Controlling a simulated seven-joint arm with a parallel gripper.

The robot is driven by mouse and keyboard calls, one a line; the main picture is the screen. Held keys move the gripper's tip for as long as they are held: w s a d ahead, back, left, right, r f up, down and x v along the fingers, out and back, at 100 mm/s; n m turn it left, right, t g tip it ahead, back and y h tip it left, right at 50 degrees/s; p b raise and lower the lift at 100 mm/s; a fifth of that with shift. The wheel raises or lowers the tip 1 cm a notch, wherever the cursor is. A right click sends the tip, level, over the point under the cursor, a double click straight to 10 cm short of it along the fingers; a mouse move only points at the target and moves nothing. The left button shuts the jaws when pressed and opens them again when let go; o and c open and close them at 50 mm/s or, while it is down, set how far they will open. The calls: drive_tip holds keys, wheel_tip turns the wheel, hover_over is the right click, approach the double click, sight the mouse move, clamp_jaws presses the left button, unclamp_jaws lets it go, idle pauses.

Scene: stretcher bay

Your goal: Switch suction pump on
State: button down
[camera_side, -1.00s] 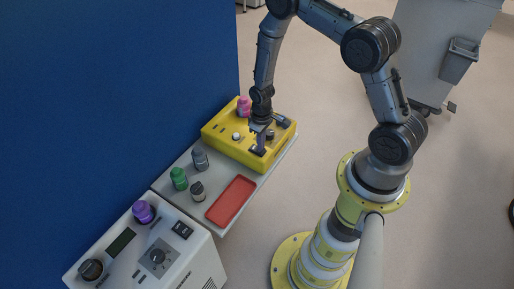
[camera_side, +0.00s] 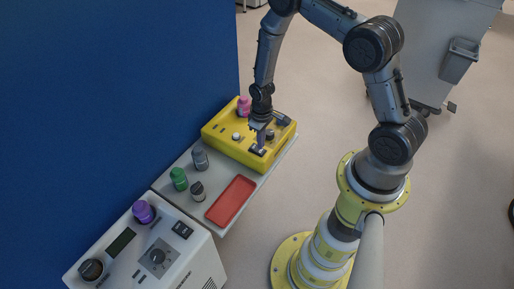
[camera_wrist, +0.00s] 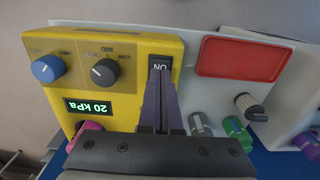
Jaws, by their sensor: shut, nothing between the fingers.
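The suction pump is a yellow box (camera_side: 222,139) at the far end of the grey shelf; it also fills the left of the wrist view (camera_wrist: 135,120). Its dark rocker switch (camera_wrist: 160,62) carries the word ON, upside down in the wrist view. A green display (camera_wrist: 90,108) is lit and reads 20 kPa. A blue knob (camera_wrist: 46,68) and a black knob (camera_wrist: 105,72) sit beside it. My gripper (camera_wrist: 160,80) is shut and empty, its fingertips at the switch's lower edge in the wrist view. Whether they touch it I cannot tell. It points down over the switch in the side view (camera_side: 260,144).
A red tray (camera_side: 231,202) lies on the shelf with grey (camera_side: 200,159), green (camera_side: 179,178) and dark-capped (camera_side: 198,191) containers beside it. A white device (camera_side: 180,262) stands at the near end, against the blue wall (camera_side: 120,90).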

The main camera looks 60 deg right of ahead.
drive_tip(key=shift+r, duration=2.6)
wheel_tip(320, 180, up, 8)
drive_tip(key=t, duration=0.2)
hover_over(249, 148)
wheel_tip(249, 148, up, 5)
drive_tip(key=w+t, duration=0.1)
drive_tip(key=s+a+r+n+t, duration=0.1)
drive_tip(key=a+r, duration=0.1)
drive_tip(key=r, duration=0.5)
drive_tip(key=s+a+r+t, duration=0.1)
drive_tip(key=s+r+t, duration=0.1)
drive_tip(key=r, duration=0.5)
drive_tip(key=s+a+r+t, duration=0.1)
drive_tip(key=s+a+r, duration=0.2)
drive_tip(key=s+r, duration=0.8)
drive_tip(key=s+f+m+g, duration=0.1)
drive_tip(key=s+f, duration=0.3)
drive_tip(key=s, duration=0.7)
drive_tip(key=shift+s+a, duration=0.15)
drive_tip(key=shift+a, duration=0.3)
